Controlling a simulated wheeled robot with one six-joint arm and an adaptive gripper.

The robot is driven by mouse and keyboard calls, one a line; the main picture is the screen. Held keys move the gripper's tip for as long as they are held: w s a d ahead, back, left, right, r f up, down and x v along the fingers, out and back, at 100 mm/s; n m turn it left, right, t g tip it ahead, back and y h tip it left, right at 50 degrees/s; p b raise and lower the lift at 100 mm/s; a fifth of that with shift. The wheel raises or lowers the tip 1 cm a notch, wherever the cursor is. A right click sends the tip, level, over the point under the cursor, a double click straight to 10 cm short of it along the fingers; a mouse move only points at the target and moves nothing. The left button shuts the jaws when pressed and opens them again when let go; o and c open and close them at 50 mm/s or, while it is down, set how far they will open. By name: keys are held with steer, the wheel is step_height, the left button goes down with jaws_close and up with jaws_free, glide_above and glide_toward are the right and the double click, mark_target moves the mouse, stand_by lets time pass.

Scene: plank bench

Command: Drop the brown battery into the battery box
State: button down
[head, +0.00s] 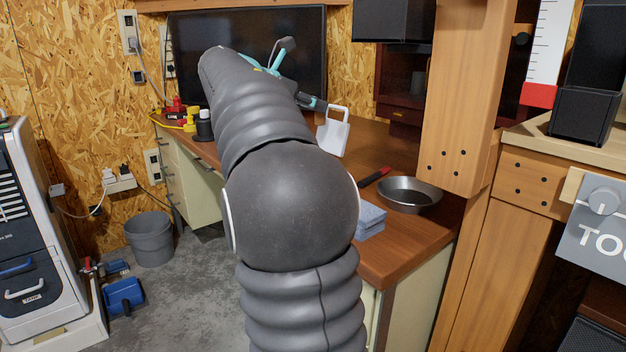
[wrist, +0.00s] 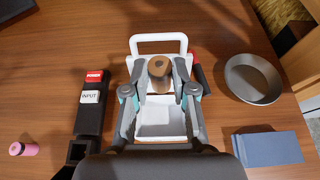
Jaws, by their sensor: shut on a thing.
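The brown battery (wrist: 159,67) is between the fingertips of my gripper (wrist: 161,84) in the wrist view, seen nearly end-on. The gripper is shut on it. The white battery box (wrist: 160,130), with a loop handle at its far end, lies below the gripper and battery in that view. The battery overlaps the far part of the box; the gap in height cannot be told. In the head view the white box (head: 332,138) shows on the bench right of my arm. The arm hides the battery and most of the gripper there.
A metal pan (wrist: 253,78) and blue block (wrist: 267,148) lie right of the box, a red-handled tool (wrist: 198,74) close beside it. A black device (wrist: 91,112) labelled POWER and INPUT and a pink battery (wrist: 22,149) lie left. A monitor (head: 300,50) stands behind.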

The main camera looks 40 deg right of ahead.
mark_target(316, 122)
steer(key=shift+f+b, duration=2)
steer(key=shift+b, duration=0.1)
steer(key=c, duration=0.9)
jaws_free()
steer(key=shift+o, duration=0.2)
steer(key=v, duration=1.2)
